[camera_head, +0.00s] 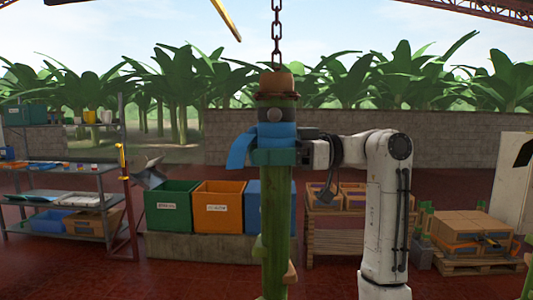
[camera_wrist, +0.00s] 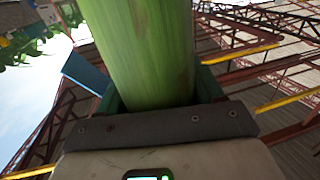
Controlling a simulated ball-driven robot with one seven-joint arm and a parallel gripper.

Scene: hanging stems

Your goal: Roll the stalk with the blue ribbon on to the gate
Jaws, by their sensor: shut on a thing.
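A thick green stalk (camera_head: 276,215) hangs upright from a chain (camera_head: 277,35), with a brown cap (camera_head: 276,84) at its top. A blue ribbon (camera_head: 270,136) is wrapped around its upper part, one end sticking out to the left. My gripper (camera_head: 273,157) is shut on the stalk just below the ribbon, reaching in from the right. In the wrist view the stalk (camera_wrist: 145,45) fills the space between the jaws (camera_wrist: 158,95), and a flap of the ribbon (camera_wrist: 85,72) shows at left. I cannot make out a gate for certain.
Behind the stalk stand a green bin (camera_head: 172,207), an orange bin (camera_head: 218,207) and a blue bin (camera_head: 256,205) on a low block. A shelf rack (camera_head: 60,170) and a yellow-and-red post (camera_head: 125,195) are at left. Pallets with boxes (camera_head: 465,235) are at right.

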